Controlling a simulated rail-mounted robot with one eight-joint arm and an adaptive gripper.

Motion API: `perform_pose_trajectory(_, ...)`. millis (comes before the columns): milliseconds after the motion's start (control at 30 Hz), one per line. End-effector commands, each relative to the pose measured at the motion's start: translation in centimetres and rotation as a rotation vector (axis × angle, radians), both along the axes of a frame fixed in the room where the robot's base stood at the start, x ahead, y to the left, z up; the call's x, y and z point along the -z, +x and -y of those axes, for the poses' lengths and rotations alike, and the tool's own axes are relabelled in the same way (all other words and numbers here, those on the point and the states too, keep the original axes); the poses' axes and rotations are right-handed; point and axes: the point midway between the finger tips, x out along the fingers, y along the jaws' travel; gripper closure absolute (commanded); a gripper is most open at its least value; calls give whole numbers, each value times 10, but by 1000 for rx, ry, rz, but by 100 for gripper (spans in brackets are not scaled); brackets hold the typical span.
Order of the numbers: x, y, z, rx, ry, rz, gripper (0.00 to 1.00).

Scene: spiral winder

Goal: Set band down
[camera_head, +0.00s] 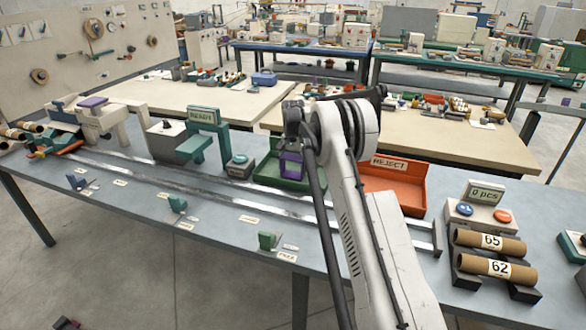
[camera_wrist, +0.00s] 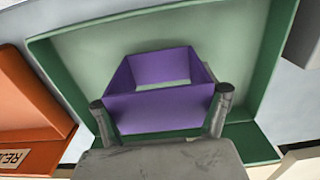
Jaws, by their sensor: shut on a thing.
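The purple band (camera_wrist: 160,110) is a four-sided open ring, and the pale green floor shows through it in the wrist view. In the head view the band (camera_head: 290,163) is just below my wrist, at the green tray (camera_head: 262,174). My gripper (camera_wrist: 162,101) is shut on the band, one finger at each side of its near wall. The band is over or inside the green tray (camera_wrist: 50,75); whether it touches the tray floor I cannot tell. My arm hides part of the tray in the head view.
An orange tray (camera_head: 400,190) with a REJECT sign (camera_head: 389,163) adjoins on the right. A grey box (camera_head: 240,165) stands left of the green tray. Brown rolls (camera_head: 490,242) and a counter box (camera_head: 480,208) are at the bench's right end. Rails run along the bench.

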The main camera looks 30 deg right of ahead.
Motion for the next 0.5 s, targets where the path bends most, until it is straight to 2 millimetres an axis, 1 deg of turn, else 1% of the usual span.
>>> perform_pose_trajectory(67,6,0,0,0,0,0,53)
perform_pose_trajectory(300,7,0,0,0,0,0,53)
perform_pose_trajectory(433,11,0,0,0,0,0,53)
perform_pose_trajectory(467,10,0,0,0,0,0,23)
perform_pose_trajectory(500,9,0,0,0,0,0,17)
